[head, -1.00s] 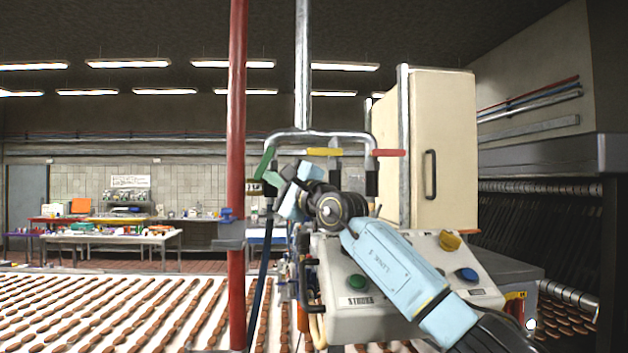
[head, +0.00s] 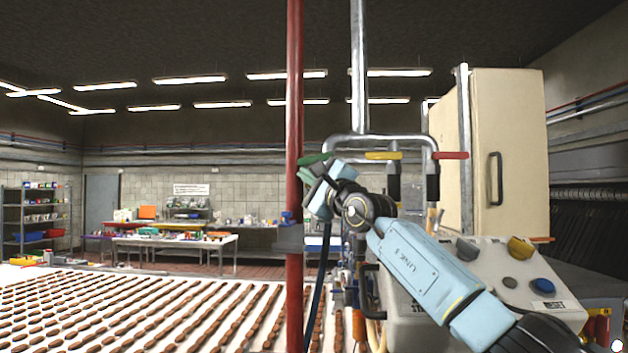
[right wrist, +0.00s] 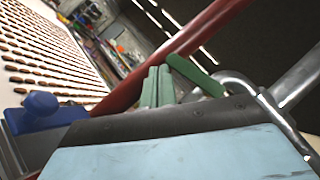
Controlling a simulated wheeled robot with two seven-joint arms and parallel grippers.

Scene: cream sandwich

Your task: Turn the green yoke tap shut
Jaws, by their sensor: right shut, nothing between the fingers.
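The green yoke tap handle (head: 315,158) sits at the left end of the pipe yoke and lies nearly level. Yellow (head: 383,156) and red (head: 450,155) handles are at the yoke's middle and right. My right gripper (head: 318,188) is just below the green handle, partly hidden behind my own wrist. In the right wrist view its two greenish fingers (right wrist: 157,88) are shut together and empty. The green handle (right wrist: 195,76) is right beside them there; I cannot tell whether they touch. My left gripper is not in view.
A red post (head: 294,90) stands close to the left of the gripper. The grey control console (head: 470,265) and cream cabinet (head: 510,130) are at the right. A conveyor with rows of biscuits (head: 130,310) fills the lower left.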

